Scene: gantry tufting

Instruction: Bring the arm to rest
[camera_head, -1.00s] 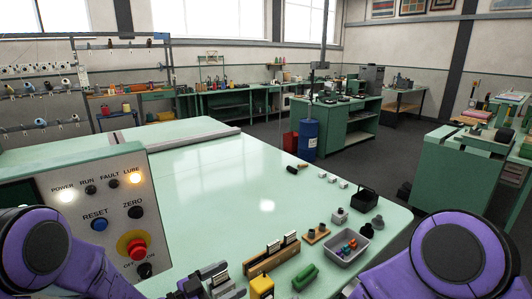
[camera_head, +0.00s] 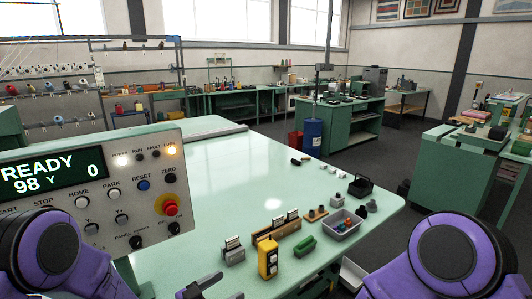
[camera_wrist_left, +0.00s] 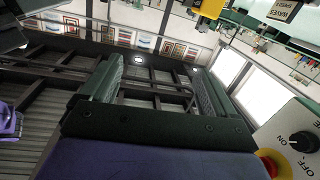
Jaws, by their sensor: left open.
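My left gripper (camera_head: 212,290) shows at the bottom edge of the head view, just in front of the green table. Its two dark fingers stand wide apart in the left wrist view (camera_wrist_left: 155,88), with nothing between them. That view looks up past the fingers to the ceiling beams and wall pictures. My left arm (camera_head: 58,255) is the purple one at lower left, in front of the control panel. My right arm (camera_head: 445,255) shows at lower right; its gripper is out of view.
The control panel (camera_head: 105,190) reads READY and stands close by my left arm. On the pale green table (camera_head: 215,185) are a yellow handset (camera_head: 267,258), a wooden rack (camera_head: 277,240), a green block (camera_head: 305,245) and a grey bin (camera_head: 342,227). The table's middle is clear.

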